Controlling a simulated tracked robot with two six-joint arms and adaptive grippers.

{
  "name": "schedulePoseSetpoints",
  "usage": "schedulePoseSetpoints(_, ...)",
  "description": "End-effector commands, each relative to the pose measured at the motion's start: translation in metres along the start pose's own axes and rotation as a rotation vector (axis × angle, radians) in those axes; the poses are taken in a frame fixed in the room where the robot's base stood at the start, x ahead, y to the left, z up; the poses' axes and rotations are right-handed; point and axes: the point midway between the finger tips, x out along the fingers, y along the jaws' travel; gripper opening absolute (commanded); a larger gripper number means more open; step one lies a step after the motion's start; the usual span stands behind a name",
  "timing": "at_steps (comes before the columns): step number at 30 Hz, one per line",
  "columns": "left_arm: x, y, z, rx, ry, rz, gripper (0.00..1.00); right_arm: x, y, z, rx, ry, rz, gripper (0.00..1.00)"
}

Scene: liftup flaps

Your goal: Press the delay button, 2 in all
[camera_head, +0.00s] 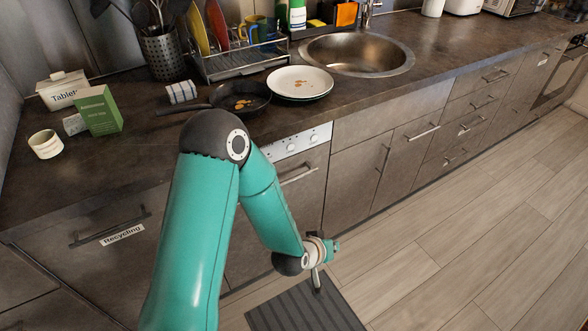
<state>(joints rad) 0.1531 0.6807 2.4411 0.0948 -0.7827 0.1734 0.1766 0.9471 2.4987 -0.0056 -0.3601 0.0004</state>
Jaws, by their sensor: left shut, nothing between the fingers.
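The dishwasher's white control panel (299,141) is set under the counter edge, with a few small round controls on it. I cannot tell which one is the delay button at this size. The dishwasher door (309,187) below it is closed, and my left arm hides part of it. My left gripper (317,281) is shut and empty, low in front of the cabinets and well below the panel, apart from it. My right gripper is out of view.
The counter above holds a dark pan (240,97), stacked plates (299,83), a dish rack (240,61), a green box (99,110) and a sink (357,54). A dark ridged mat (290,312) lies on the floor. The floor to the right is clear.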

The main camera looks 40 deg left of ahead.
Motion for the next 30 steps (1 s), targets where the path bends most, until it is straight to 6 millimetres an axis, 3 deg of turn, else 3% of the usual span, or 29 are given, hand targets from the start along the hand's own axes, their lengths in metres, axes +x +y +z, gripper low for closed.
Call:
schedulePoseSetpoints(1,0.022,-0.008,-0.019,-0.042,0.135,0.025,0.0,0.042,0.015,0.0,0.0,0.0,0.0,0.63)
schedulePoseSetpoints(3,0.023,-0.007,-0.058,-0.105,0.308,0.059,0.0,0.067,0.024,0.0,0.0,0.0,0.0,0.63)
schedulePoseSetpoints(7,0.007,-0.009,-0.117,-0.21,0.589,0.132,0.0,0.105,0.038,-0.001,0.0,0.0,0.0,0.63)
schedulePoseSetpoints(12,-0.026,-0.013,-0.161,-0.306,0.835,0.209,0.0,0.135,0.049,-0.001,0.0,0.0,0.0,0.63)
schedulePoseSetpoints(18,-0.048,-0.014,-0.179,-0.349,0.942,0.246,0.0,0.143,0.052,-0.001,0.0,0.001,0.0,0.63)
schedulePoseSetpoints(30,-0.049,-0.014,-0.182,-0.349,0.943,0.247,0.0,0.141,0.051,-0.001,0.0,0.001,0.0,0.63)
